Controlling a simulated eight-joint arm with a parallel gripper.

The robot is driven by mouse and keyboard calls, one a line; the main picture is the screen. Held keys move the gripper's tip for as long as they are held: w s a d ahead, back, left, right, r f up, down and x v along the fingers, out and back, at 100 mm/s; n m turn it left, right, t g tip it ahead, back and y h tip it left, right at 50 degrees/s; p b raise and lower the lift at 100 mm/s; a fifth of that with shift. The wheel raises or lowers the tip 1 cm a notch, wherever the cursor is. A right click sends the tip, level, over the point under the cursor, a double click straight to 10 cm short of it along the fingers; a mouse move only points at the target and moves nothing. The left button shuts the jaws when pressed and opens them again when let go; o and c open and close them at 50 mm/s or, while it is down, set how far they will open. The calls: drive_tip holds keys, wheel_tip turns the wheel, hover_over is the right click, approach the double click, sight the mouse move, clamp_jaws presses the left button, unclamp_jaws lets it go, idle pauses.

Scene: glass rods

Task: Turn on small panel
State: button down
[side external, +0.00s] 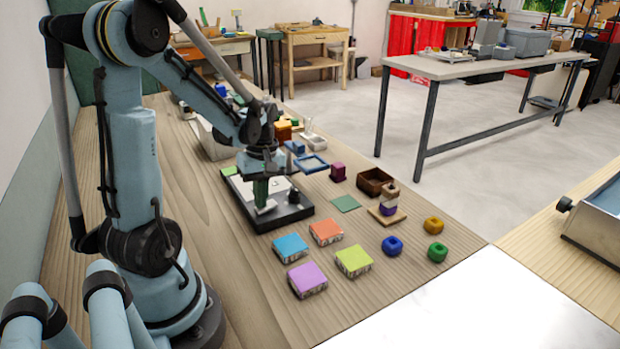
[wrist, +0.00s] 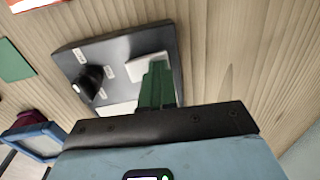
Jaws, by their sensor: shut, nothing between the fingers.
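The small panel (side external: 287,216) is a low dark box with a pale top on the wooden bench, below my gripper. In the wrist view the panel (wrist: 121,46) shows a black knob (wrist: 90,77), small white labels and a white rocker-like piece (wrist: 147,66). A second white piece (wrist: 118,108) is partly hidden by my gripper. My gripper (side external: 262,203) points down over the panel, its green fingers shut with nothing between them. In the wrist view the fingertips (wrist: 158,70) are at the white rocker-like piece. I cannot tell whether they touch it.
Blue (side external: 290,247), orange (side external: 326,232), purple (side external: 307,279) and yellow-green (side external: 354,261) square blocks lie in front of the panel. A flat green square (side external: 345,203), a brown box (side external: 374,181) and a blue frame (side external: 311,164) lie to its right. Bare wood lies left of the panel.

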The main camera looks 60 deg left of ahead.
drive_tip(key=shift+w, duration=0.15)
drive_tip(key=shift+w+r, duration=0.15)
drive_tip(key=shift+w, duration=0.55)
drive_tip(key=shift+r, duration=0.1)
wheel_tip(320, 180, up, 14)
drive_tip(key=w, duration=0.2)
idle(0.6)
drive_tip(key=shift+f, duration=0.2)
